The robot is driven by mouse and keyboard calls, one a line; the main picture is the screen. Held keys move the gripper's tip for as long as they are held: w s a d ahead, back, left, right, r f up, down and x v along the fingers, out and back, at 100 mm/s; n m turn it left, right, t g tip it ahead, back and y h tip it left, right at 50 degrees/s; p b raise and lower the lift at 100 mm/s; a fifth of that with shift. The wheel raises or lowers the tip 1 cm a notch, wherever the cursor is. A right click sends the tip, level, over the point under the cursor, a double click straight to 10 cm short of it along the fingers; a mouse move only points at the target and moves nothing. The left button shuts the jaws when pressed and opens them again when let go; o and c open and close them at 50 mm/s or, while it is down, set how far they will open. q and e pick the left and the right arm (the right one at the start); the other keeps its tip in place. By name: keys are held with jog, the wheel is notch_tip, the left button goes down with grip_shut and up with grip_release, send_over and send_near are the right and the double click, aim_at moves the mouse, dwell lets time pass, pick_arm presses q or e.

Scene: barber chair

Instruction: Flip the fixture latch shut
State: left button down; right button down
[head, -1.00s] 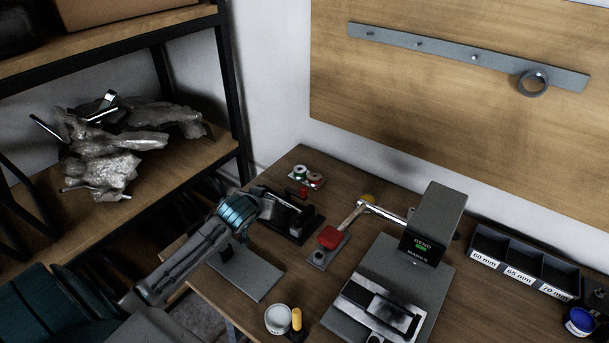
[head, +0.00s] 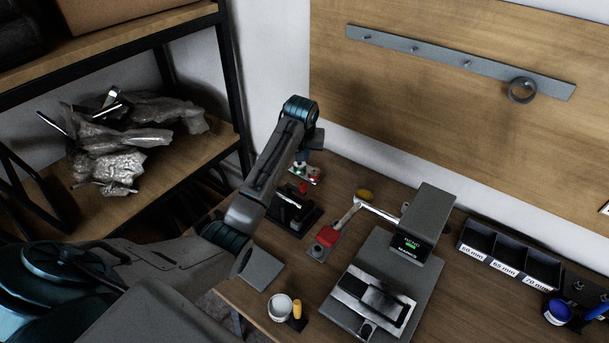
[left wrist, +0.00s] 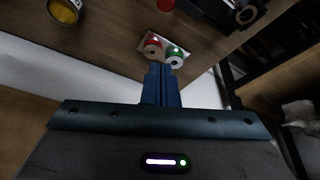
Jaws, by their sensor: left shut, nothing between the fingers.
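A small black fixture (head: 292,215) with a red knob (head: 304,187) stands at the table's back left in the head view. A dark fixture part (left wrist: 232,14) and a red knob (left wrist: 166,4) show at the top of the left wrist view. I cannot make out the latch's position. In the head view the left gripper (head: 302,158) points down behind the fixture, partly hidden by the wrist. My right gripper is out of view.
A grey press (head: 428,225) with a silver lever stands right of the fixture, beside a red-topped block (head: 327,237). A white cup (head: 280,306) is near the front edge. A bin tray (head: 508,255) is at right.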

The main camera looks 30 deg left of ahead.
pick_arm(q)
jog(key=shift+f, duration=0.15)
notch_tip(320, 180, down, 9)
jog(key=p, duration=0.6)
jog(key=shift+s, duration=0.35)
jog(key=shift+d+f, duration=0.1)
jog(key=shift+f, duration=0.05)
jog(key=shift+w, duration=0.1)
